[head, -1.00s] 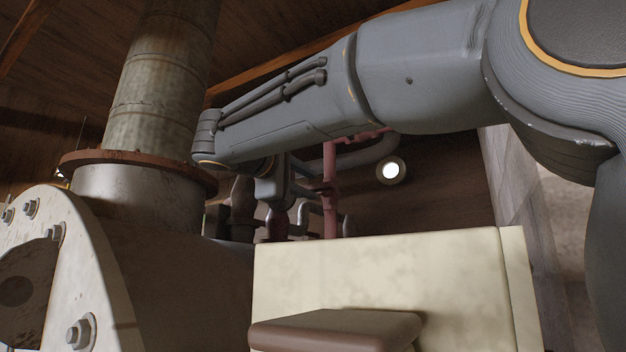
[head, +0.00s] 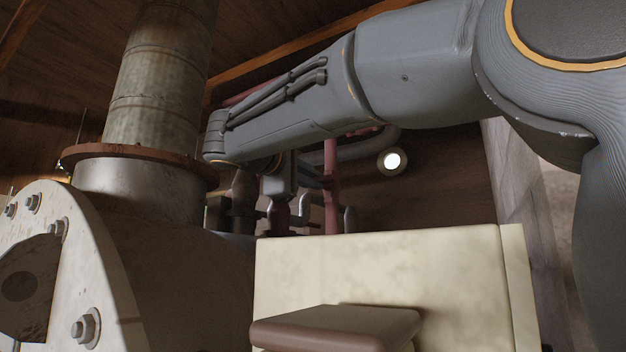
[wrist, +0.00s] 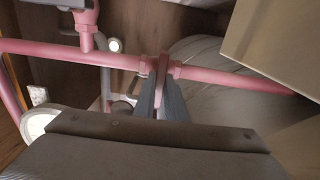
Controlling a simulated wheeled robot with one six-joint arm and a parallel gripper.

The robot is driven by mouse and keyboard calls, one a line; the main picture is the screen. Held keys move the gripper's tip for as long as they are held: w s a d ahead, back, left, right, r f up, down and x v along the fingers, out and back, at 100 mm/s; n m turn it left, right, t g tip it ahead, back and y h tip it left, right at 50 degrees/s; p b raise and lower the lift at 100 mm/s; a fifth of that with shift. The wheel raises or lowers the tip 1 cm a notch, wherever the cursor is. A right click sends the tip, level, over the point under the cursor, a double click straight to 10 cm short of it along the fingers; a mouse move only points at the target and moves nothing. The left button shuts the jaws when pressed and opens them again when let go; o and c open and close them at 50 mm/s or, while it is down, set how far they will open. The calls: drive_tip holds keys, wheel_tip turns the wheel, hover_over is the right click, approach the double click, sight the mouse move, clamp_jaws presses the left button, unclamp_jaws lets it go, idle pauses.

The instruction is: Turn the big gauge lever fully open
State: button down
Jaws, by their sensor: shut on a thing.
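My gripper (wrist: 160,100) has its two grey fingers closed around a narrow reddish piece (wrist: 163,68) at a fitting on the pink pipe, in the wrist view. This piece looks like the lever, but most of it is hidden between the fingers, and its angle is hard to tell. A round, pale-faced thing, probably the gauge (wrist: 40,122), is at the left, partly covered by my wrist. In the head view my gripper (head: 314,182) is small and dark beside the upright red pipe (head: 331,185), and I cannot make out the lever there.
A cream box (head: 380,275) with a brown pad (head: 335,326) stands in front of the pipes. A large metal still body (head: 185,280) and its column (head: 160,75) stand at the left. In the wrist view a cream panel (wrist: 270,40) is close at the right.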

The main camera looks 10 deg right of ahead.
drive_tip(key=n+p, duration=0.3)
drive_tip(key=n, duration=1.4)
drive_tip(key=shift+n+p, duration=0.35)
drive_tip(key=shift+n, duration=0.35)
drive_tip(key=c, duration=1.8)
unclamp_jaws()
